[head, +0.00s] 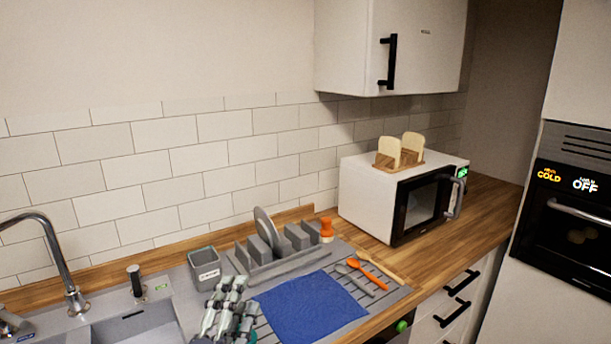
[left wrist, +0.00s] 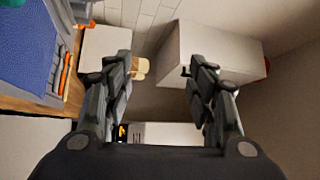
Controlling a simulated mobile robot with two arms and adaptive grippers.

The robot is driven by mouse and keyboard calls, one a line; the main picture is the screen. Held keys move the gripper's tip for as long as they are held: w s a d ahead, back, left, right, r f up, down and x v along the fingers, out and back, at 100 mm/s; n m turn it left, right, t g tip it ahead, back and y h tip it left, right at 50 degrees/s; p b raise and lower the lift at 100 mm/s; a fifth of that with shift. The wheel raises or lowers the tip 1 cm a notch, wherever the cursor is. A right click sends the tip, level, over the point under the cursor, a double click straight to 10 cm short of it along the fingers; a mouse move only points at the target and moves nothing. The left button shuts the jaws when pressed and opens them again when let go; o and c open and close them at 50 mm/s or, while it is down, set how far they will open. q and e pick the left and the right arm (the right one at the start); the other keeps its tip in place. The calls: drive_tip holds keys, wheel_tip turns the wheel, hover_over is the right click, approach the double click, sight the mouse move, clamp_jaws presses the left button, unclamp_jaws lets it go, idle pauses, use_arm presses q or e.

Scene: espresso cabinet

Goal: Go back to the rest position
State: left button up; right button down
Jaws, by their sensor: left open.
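My left gripper (head: 229,308) shows at the bottom of the head view, in front of the sink and drying area, close to the blue cloth's left side. In the left wrist view my left gripper (left wrist: 160,78) has its two fingers spread wide apart with nothing between them. The white wall cabinet (head: 418,45) hangs at the upper right with its door shut and a black handle. It also shows in the left wrist view (left wrist: 222,50) beyond the fingers. My right gripper is in neither view.
A microwave (head: 365,200) with a wooden toast holder (head: 399,160) on top stands right on the counter. A dish rack (head: 277,265), blue cloth (head: 308,306), grey container (head: 205,268) and faucet (head: 60,260) crowd the left. An oven (head: 570,225) is at far right. Space above the counter is free.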

use_arm(q)
drive_tip(key=s+a+f+n+g+y, duration=0.1)
drive_tip(key=s+a+f+n+g, duration=0.15)
drive_tip(key=f, duration=0.35)
drive_tip(key=s+a+f+n+g+y, duration=0.2)
drive_tip(key=s+f+n, duration=0.1)
drive_tip(key=f+n, duration=0.15)
drive_tip(key=s+a+f+n+g+y, duration=0.1)
drive_tip(key=s+a+f+n+g, duration=0.15)
drive_tip(key=f, duration=0.45)
drive_tip(key=s+a+f+n+g, duration=0.1)
drive_tip(key=s+f+n+g, duration=0.4)
drive_tip(key=s, duration=0.5)
drive_tip(key=s+a+f+n+g, duration=0.15)
drive_tip(key=s+f+g, duration=0.25)
drive_tip(key=s+f, duration=0.45)
wheel_tip(320, 180, down, 23)
drive_tip(key=s+d+g, duration=0.1)
drive_tip(key=s, duration=0.1)
drive_tip(key=s+a+f+g+b, duration=0.1)
drive_tip(key=s+a+f, duration=0.2)
drive_tip(key=s+f, duration=1.4)
drive_tip(key=shift+s+f+g, duration=0.25)
drive_tip(key=shift+f+g, duration=0.15)
drive_tip(key=shift+f, duration=0.4)
